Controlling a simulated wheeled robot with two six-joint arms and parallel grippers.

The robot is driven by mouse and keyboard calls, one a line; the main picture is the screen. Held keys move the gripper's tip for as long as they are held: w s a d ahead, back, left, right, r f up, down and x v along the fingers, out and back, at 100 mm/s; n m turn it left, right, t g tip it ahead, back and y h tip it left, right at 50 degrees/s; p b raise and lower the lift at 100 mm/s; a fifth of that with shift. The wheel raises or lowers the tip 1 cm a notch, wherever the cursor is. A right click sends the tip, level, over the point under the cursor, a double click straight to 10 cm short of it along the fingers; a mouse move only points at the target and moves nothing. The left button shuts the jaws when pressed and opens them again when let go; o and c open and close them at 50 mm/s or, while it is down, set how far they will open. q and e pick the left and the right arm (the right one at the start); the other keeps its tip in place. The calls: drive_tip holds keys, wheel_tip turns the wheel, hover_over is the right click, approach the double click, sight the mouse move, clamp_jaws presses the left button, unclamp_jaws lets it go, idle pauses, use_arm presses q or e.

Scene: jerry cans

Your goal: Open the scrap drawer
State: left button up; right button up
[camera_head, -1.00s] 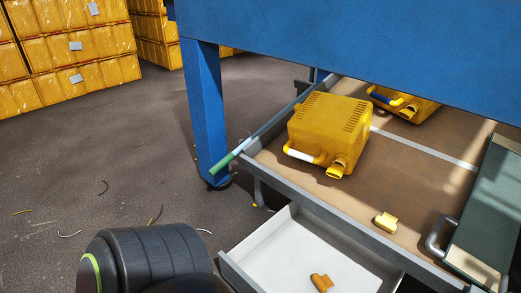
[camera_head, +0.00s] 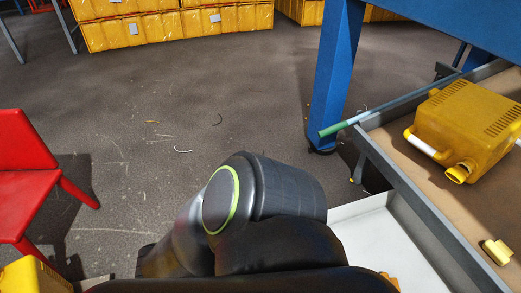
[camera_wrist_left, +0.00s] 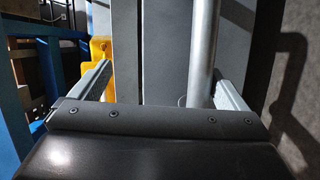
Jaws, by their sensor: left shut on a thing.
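A white-lined drawer (camera_head: 376,236) stands open below a brown-floored tray in the head view; my arm hides its left part and front. A small orange piece lies in it, mostly cut off at the bottom edge. My left arm crosses the lower middle and hides its gripper in this view. In the left wrist view, my left gripper (camera_wrist_left: 166,78) is shut on a round silver bar (camera_wrist_left: 203,45), which stands between its fingers before a dark grey panel (camera_wrist_left: 150,45). I cannot tell which drawer the bar belongs to. My right gripper is not in view.
The brown-floored tray (camera_head: 385,155) holds a yellow jerry can (camera_head: 466,122) and a small yellow piece (camera_head: 497,251). A blue table leg (camera_head: 335,85) stands behind. A red chair (camera_head: 22,165) is at left. Open floor lies between.

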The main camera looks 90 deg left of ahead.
use_arm(q)
drive_tip(key=s, duration=0.3)
drive_tip(key=shift+s+a+f, duration=0.15)
drive_tip(key=shift+f, duration=0.05)
drive_tip(key=shift+c, duration=1.2)
drive_tip(key=shift+s+b, duration=0.4)
drive_tip(key=shift+s, duration=0.2)
drive_tip(key=c, duration=0.5)
drive_tip(key=s+b, duration=0.1)
drive_tip(key=s, duration=0.2)
drive_tip(key=s+a+f+b, duration=0.1)
drive_tip(key=s, duration=0.3)
drive_tip(key=s+a+f+b, duration=0.1)
drive_tip(key=s, duration=0.2)
drive_tip(key=shift+s+b, duration=0.35)
drive_tip(key=shift+b, duration=0.05)
drive_tip(key=shift+c, duration=0.2)
